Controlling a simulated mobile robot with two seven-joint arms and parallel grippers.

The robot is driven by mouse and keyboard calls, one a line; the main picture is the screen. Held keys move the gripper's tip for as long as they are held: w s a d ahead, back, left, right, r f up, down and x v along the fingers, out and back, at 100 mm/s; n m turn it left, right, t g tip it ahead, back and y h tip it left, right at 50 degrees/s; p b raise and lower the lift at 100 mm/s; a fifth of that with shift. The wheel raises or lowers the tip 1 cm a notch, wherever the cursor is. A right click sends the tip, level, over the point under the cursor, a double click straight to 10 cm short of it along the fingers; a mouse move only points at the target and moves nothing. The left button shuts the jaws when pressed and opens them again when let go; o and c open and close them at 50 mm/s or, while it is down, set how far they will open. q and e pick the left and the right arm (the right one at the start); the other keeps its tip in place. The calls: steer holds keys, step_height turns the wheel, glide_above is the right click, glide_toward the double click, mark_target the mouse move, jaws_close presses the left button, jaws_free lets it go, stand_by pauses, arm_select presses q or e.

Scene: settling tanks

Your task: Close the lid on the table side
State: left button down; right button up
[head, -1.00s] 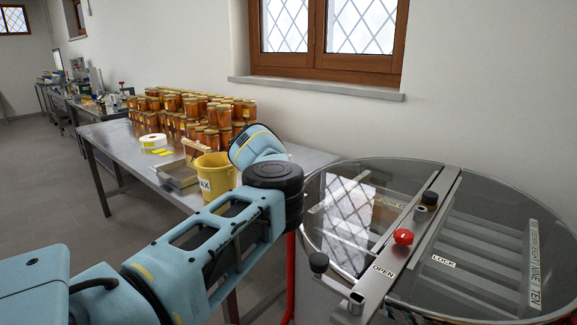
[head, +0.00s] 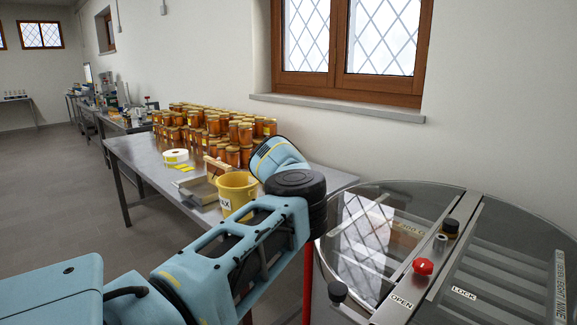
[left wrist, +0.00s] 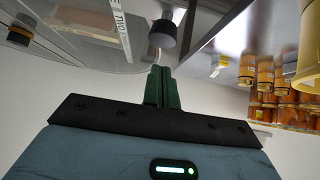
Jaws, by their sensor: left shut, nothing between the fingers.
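The round tank has two clear lid halves beside a metal bar. The table-side lid (head: 352,240) is the left half and looks flat, level with the rim, reflecting the window. A dark knob (head: 337,291) stands at its front edge. The other lid (head: 510,260) also looks flat. My left arm reaches in front of the table, and its gripper is hidden in the head view. In the left wrist view my left gripper (left wrist: 160,72) is shut and empty, with a dark knob (left wrist: 163,33) just beyond its fingertips, seemingly apart. My right gripper is not in view.
A red knob (head: 422,267) sits on the bar between OPEN and LOCK labels. A steel table (head: 140,152) left of the tank holds many honey jars (head: 235,133), a yellow bucket (head: 238,190) and a white roll (head: 175,156). A wall with a window stands behind.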

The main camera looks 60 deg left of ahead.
arm_select(q)
steer(key=v, duration=1)
steer(key=shift+d+r, duration=0.2)
steer(key=shift+r, duration=0.15)
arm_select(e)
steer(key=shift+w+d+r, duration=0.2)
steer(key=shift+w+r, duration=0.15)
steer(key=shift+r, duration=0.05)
arm_select(q)
steer(key=shift+w, duration=0.15)
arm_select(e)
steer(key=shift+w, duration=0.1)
